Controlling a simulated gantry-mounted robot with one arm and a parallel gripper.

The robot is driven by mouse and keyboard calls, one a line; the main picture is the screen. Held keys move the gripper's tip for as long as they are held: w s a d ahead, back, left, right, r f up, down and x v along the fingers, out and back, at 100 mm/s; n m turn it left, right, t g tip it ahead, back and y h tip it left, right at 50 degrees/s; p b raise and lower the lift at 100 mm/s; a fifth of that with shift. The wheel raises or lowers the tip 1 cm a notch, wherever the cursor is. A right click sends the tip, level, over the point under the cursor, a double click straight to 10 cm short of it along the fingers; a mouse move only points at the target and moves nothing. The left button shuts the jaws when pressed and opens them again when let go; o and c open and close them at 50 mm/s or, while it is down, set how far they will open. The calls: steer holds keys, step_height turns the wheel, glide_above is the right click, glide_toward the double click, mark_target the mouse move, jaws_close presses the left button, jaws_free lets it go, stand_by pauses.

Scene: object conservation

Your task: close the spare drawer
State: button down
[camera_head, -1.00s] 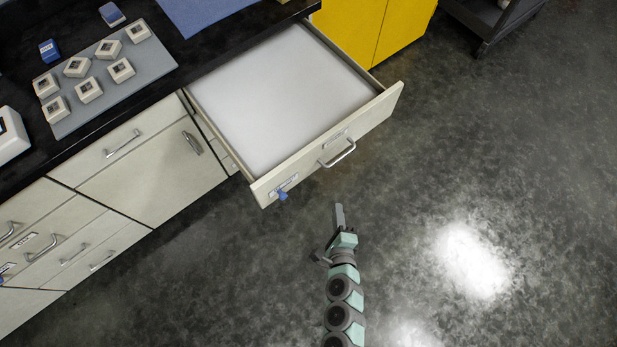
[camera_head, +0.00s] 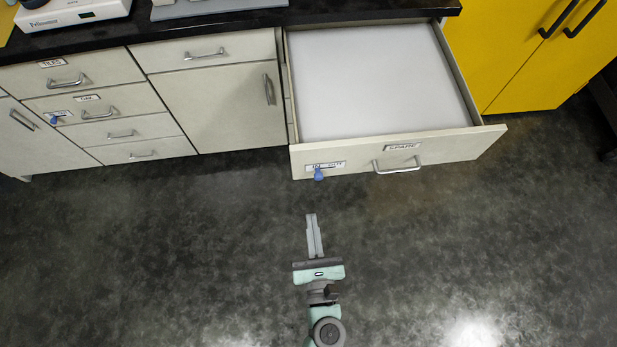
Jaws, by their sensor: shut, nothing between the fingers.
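The spare drawer (camera_head: 450,149) is pulled far out from under the black counter, at the right of the cabinet row. Its front carries a "SPARE" label, a metal bar handle (camera_head: 397,168) and a blue key-like piece (camera_head: 319,174) near its left end. Its inside looks white and empty. My gripper (camera_head: 312,217) is shut and empty. It points up toward the drawer front in the picture, below its left end, with dark floor showing between them.
Closed cream drawers and a door (camera_head: 222,108) are left of the spare drawer. A yellow cabinet (camera_head: 500,45) stands at its right. A grey tray (camera_head: 220,6) and a white device (camera_head: 72,12) are on the black counter (camera_head: 160,30). The floor (camera_head: 150,240) around my arm is clear.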

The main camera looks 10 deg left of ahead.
mark_target(305, 168)
steer(key=shift+x, duration=6.05)
